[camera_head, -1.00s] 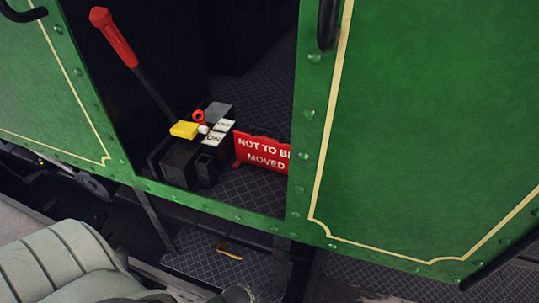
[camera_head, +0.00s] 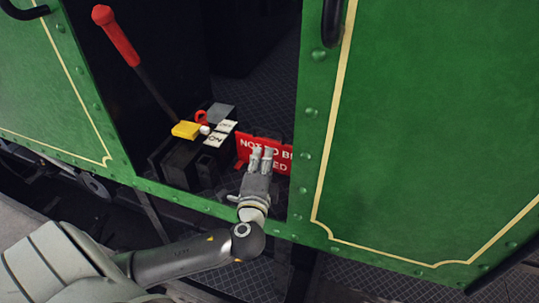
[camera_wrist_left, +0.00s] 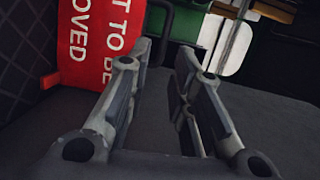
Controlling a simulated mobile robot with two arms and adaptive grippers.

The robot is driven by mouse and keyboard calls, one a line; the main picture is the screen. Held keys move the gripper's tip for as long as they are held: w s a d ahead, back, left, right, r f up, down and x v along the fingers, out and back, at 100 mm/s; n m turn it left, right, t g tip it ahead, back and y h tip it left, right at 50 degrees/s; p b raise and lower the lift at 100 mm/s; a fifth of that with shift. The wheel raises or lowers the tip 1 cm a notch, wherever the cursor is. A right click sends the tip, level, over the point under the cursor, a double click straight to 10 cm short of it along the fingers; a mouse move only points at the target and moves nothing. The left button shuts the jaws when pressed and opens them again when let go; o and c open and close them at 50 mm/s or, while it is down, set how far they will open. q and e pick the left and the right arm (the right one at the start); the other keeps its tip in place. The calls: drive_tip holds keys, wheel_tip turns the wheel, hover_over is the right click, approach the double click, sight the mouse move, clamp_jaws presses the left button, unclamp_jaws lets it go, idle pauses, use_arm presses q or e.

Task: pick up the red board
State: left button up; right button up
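The red board (camera_head: 281,151) with white lettering stands upright on the cab floor, just inside the doorway. Its right end is hidden behind the green panel. My left gripper (camera_head: 262,153) is in front of the board in the head view and covers part of its lettering. In the left wrist view the board (camera_wrist_left: 95,42) is at the upper left, beyond and to the left of the fingers. The left fingers (camera_wrist_left: 160,60) are apart, with nothing between them. My right gripper is not in view.
A black box with a yellow block (camera_head: 186,130) and white labels stands left of the board. A red-handled lever (camera_head: 117,37) rises behind it. The green side panel (camera_head: 430,120) borders the doorway on the right. A dark step lies below.

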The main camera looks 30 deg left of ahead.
sight(266, 141)
use_arm(q)
drive_tip(key=x, duration=0.2)
drive_tip(key=p+x, duration=0.1)
drive_tip(key=x, duration=0.1)
drive_tip(key=r+x, duration=0.1)
drive_tip(key=x, duration=0.1)
drive_tip(key=shift+d, duration=0.1)
drive_tip(key=p+x, duration=0.2)
drive_tip(key=x, duration=0.3)
drive_tip(key=shift+f, duration=0.15)
clamp_jaws()
